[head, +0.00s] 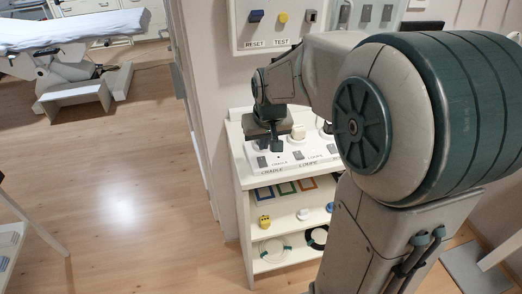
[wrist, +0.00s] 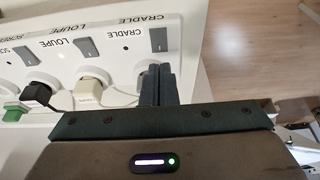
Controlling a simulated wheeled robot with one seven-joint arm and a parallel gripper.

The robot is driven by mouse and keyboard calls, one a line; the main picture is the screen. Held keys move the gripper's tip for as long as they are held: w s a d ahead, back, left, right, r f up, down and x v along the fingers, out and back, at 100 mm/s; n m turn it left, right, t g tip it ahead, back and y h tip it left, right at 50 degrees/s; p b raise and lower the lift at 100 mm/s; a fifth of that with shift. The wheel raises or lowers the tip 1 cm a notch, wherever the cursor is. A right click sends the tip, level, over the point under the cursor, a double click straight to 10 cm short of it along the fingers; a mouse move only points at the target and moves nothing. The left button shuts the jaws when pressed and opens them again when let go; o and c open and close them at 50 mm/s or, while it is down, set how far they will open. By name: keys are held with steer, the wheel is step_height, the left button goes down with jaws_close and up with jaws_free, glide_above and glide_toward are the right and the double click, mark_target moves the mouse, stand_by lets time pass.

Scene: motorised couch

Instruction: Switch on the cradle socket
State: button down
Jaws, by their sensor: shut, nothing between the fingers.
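The power strip (head: 285,158) lies on top of the white shelf unit, with switched sockets labelled CRADLE, LOUPE and a further one partly readable as "SCREE". In the wrist view the cradle switch (wrist: 158,40) is a grey rocker beside the CRADLE label, with a small dark dot (wrist: 125,47) next to it. The cradle switch also shows in the head view (head: 262,161). The cradle socket's round outlet (wrist: 141,68) is partly hidden by my fingers. My gripper (wrist: 159,70) is shut and empty, its tips over the outlet's edge, just short of the switch in the picture. I cannot tell whether they touch anything.
A wall panel (head: 280,28) with RESET and TEST buttons hangs above. Shelves below hold coiled cables (head: 272,250). Open wooden floor (head: 120,190) lies left.

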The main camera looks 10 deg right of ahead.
mark_target(261, 159)
steer(key=shift+x, duration=3.05)
steer(key=shift+p, duration=0.3)
steer(key=shift+w+d, duration=0.1)
steer(key=shift+d, duration=0.05)
steer(key=shift+a+f, duration=0.15)
steer(key=shift+a, duration=0.1)
steer(key=shift+d, duration=0.1)
steer(key=shift+s, duration=0.8)
steer(key=shift+r, duration=0.2)
